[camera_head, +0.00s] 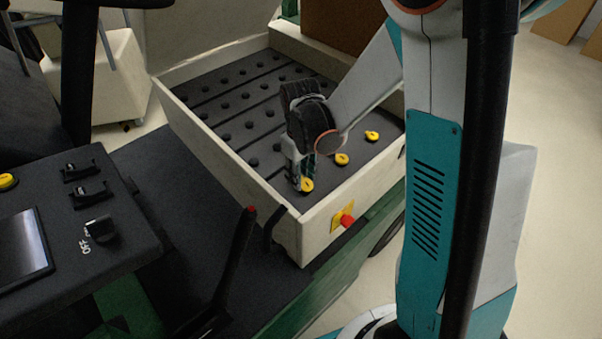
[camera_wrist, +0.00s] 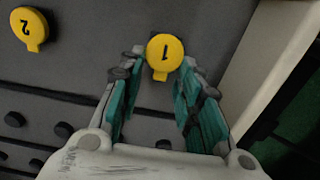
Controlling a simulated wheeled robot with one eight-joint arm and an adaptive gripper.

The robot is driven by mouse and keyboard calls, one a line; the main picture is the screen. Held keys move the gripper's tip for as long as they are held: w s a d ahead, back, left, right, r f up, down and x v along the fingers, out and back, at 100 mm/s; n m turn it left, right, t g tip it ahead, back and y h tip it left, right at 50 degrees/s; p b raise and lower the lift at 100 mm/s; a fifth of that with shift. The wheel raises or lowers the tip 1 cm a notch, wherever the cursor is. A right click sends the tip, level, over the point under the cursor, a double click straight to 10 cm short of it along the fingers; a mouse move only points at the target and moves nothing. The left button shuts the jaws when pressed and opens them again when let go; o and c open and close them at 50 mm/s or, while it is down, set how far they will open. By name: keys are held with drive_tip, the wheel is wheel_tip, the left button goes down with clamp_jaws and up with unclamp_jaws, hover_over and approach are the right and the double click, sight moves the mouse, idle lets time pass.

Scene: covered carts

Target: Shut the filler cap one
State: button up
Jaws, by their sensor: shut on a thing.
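Filler cap one (camera_wrist: 165,48) is a round yellow cap with a short tab and a "1" on its face, at the top middle of the wrist view. In the head view the cap (camera_head: 306,185) sits at the near corner of the cart's dark top. My gripper (camera_wrist: 161,66) reaches down over it, with a teal-padded finger on each side, and is shut on the cap at its tab side. I cannot tell whether the cap is fully seated. In the head view my gripper (camera_head: 302,180) partly hides it.
Cap two (camera_wrist: 31,28) is beside cap one; a third yellow cap (camera_head: 372,136) lies farther along. The cart's pale raised rim (camera_head: 225,152) borders the work area. A red knob (camera_head: 347,220) is on its outer side. Rows of black studs cover the dark top.

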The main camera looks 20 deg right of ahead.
drive_tip(key=shift+w+a+f+g+h+b, duration=0.1)
drive_tip(key=shift+w+f+g+h+b, duration=0.15)
drive_tip(key=shift+g, duration=0.25)
drive_tip(key=shift+w+a+f+g+h+b, duration=0.15)
drive_tip(key=shift+f+g+b, duration=0.1)
drive_tip(key=shift+g, duration=0.25)
drive_tip(key=shift+d+g, duration=0.1)
drive_tip(key=shift+g, duration=0.2)
drive_tip(key=o, duration=1)
drive_tip(key=shift+o, duration=0.2)
drive_tip(key=v, duration=1.2)
